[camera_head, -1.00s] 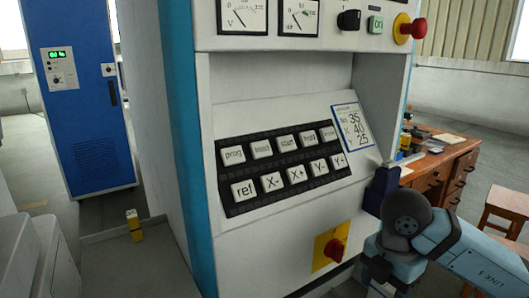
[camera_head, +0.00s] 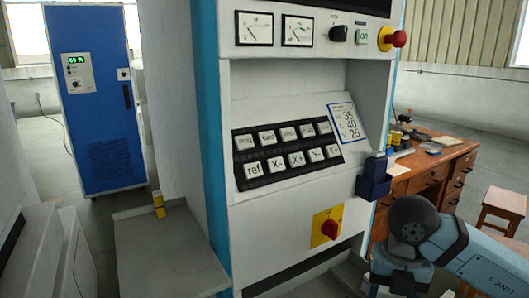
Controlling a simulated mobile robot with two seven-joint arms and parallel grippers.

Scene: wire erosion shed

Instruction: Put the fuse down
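I see no thing that I can name for sure as the fuse. A small yellow item with a pale top (camera_head: 158,204) stands upright near the back edge of a low grey side table (camera_head: 165,262); it is too small to identify. Part of my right arm shows at the lower right, in front of the control console (camera_head: 290,95), but its gripper is out of sight. My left arm and gripper are not in view. A dark blue block (camera_head: 373,182) is at the console's right edge, just left of my arm's joint in the picture.
The console carries white keys (camera_head: 290,157), a setting card (camera_head: 347,122), a red knob on a yellow plate (camera_head: 330,229) and a red stop button (camera_head: 398,39). A blue cabinet (camera_head: 100,130) stands behind left. A wooden desk (camera_head: 440,160) and stool (camera_head: 497,212) are at right.

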